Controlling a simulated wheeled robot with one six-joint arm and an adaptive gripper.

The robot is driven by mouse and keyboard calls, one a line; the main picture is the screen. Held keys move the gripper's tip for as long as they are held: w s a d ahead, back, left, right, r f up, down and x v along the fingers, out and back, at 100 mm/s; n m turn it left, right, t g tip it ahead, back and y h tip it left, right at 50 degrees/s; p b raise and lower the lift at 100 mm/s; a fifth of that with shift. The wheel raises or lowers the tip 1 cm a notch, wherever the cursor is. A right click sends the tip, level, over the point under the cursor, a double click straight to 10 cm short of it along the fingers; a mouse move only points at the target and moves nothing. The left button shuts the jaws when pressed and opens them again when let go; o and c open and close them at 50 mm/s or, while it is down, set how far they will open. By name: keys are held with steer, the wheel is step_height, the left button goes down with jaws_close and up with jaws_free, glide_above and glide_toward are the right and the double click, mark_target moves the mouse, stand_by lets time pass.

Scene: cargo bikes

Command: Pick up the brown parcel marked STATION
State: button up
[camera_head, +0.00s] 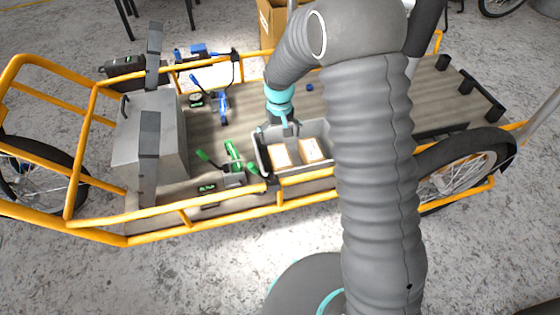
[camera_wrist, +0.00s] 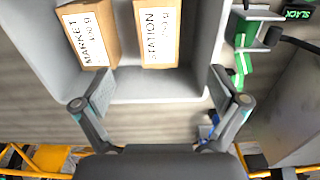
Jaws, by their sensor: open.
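The brown parcel marked STATION (camera_wrist: 157,35) lies in a grey tray (camera_wrist: 150,91), its white label facing up; in the head view it is the left parcel (camera_head: 280,155). A second brown parcel marked MARKET (camera_wrist: 88,35) lies beside it, with a gap between; it also shows in the head view (camera_head: 312,149). My gripper (camera_wrist: 163,92) is open and empty, fingers spread wide. In the head view my gripper (camera_head: 287,130) hangs above the tray's far side, short of the parcels. The parcels' near ends are cut off in the wrist view.
The tray sits on the wooden deck (camera_head: 230,120) of a yellow-framed cargo bike. Green straps (camera_head: 232,153) lie left of it, blue straps (camera_head: 222,105) farther back. A grey box (camera_head: 150,140) stands at the left. Yellow rails (camera_head: 200,215) edge the deck. My arm hides the tray's right end.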

mark_target(280, 156)
step_height(280, 156, down, 11)
steer(key=shift+d+f, duration=0.1)
steer(key=shift+f, duration=0.1)
stand_by(0.4)
steer(key=c, duration=1.4)
